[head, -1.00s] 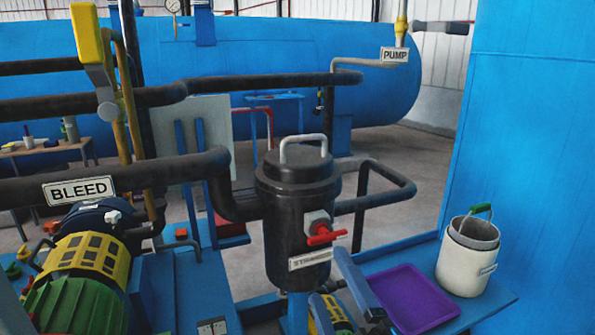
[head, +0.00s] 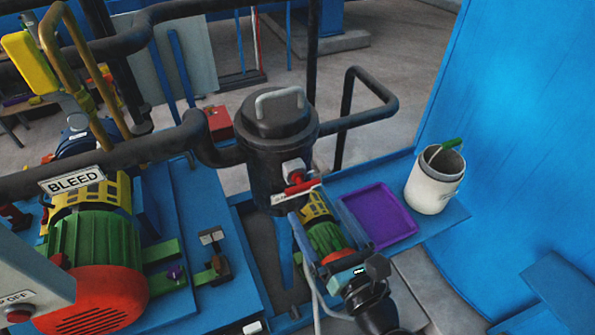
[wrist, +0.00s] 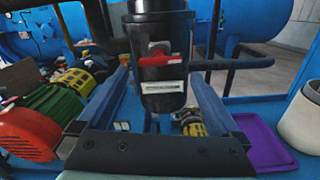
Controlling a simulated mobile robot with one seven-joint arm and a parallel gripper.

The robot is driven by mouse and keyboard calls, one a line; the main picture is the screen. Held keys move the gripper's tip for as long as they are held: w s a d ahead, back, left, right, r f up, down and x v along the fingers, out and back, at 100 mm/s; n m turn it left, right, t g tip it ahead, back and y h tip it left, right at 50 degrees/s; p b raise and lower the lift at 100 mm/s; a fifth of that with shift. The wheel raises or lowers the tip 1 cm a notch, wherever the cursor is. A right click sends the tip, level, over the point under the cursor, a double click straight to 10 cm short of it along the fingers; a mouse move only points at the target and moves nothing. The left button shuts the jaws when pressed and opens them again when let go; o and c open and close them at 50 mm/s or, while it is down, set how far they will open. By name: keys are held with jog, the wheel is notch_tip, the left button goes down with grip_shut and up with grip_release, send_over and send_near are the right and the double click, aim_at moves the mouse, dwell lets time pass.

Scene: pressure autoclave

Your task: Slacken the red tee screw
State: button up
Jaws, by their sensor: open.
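A red tee-shaped handle (head: 298,184), which looks like the red tee screw, sits on a pale fitting on the front of a black cylindrical strainer pot (head: 276,150). It also shows in the wrist view (wrist: 155,58), facing me above a white label (wrist: 162,87). My gripper (wrist: 158,72) is open and empty, its two long blue-grey fingers well apart, one on each side of the pot in the picture. The fingers look short of the handle, and nothing touches it that I can see.
A purple tray (head: 379,215) and a white bucket with a green-gripped handle (head: 434,181) stand on the blue ledge at the right. A green and red motor (head: 97,255) is at the left. Dark pipes (head: 362,118) run beside the pot.

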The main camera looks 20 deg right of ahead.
aim_at(305, 189)
jog(key=w+p, duration=0.1)
jog(key=w, duration=0.8)
jog(key=shift+w+a, duration=0.15)
jog(key=shift+w, duration=0.25)
jog(key=shift+c, duration=0.3)
jog(key=c, duration=1)
